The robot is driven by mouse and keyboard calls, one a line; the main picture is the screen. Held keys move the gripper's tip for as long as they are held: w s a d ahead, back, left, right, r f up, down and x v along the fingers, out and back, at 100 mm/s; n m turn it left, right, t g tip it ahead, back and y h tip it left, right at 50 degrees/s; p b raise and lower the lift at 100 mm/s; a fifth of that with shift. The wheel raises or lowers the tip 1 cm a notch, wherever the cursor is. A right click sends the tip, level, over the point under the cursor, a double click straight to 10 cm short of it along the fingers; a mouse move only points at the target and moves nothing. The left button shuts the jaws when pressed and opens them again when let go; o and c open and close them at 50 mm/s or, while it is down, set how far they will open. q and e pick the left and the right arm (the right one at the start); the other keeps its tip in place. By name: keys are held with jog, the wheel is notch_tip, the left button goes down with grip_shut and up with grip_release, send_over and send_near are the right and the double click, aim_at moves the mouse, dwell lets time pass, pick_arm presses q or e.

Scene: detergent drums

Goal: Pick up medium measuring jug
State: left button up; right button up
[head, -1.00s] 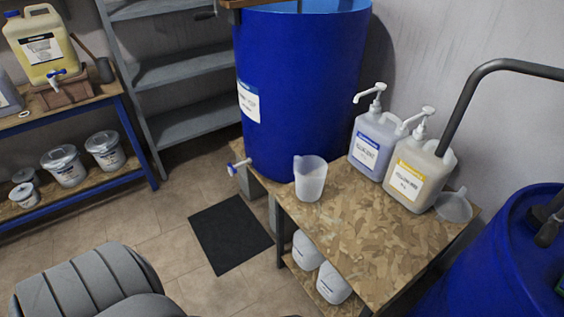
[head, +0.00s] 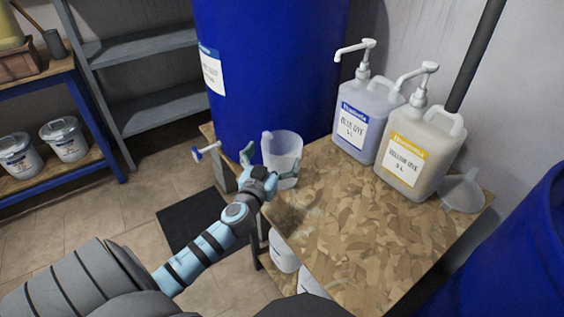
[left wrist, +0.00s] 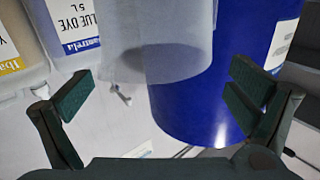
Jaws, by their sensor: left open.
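The measuring jug (head: 284,148) is translucent white and stands upright at the left corner of the chipboard table. My left gripper (head: 268,168) is open at its near side, with a finger toward either side of the jug's lower part. In the left wrist view the jug (left wrist: 160,40) shows upside down, ahead of and between the spread fingers (left wrist: 163,95). I cannot tell whether either finger touches it. My right gripper is not in view.
The blue dye (head: 366,118) and yellow dye (head: 421,150) pump containers stand at the table's back, with a clear funnel (head: 461,190) beside them. A large blue drum (head: 265,75) stands behind the jug, its tap (head: 207,151) at left. The table's middle (head: 350,220) is clear.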

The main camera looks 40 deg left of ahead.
aim_at(288, 135)
pick_arm(q)
jog(key=x, duration=0.3)
jog(key=f+b+x, duration=0.1)
jog(key=x, duration=0.2)
jog(key=shift+f, duration=0.1)
jog(key=shift+d, duration=0.1)
jog(key=shift+c, duration=0.4)
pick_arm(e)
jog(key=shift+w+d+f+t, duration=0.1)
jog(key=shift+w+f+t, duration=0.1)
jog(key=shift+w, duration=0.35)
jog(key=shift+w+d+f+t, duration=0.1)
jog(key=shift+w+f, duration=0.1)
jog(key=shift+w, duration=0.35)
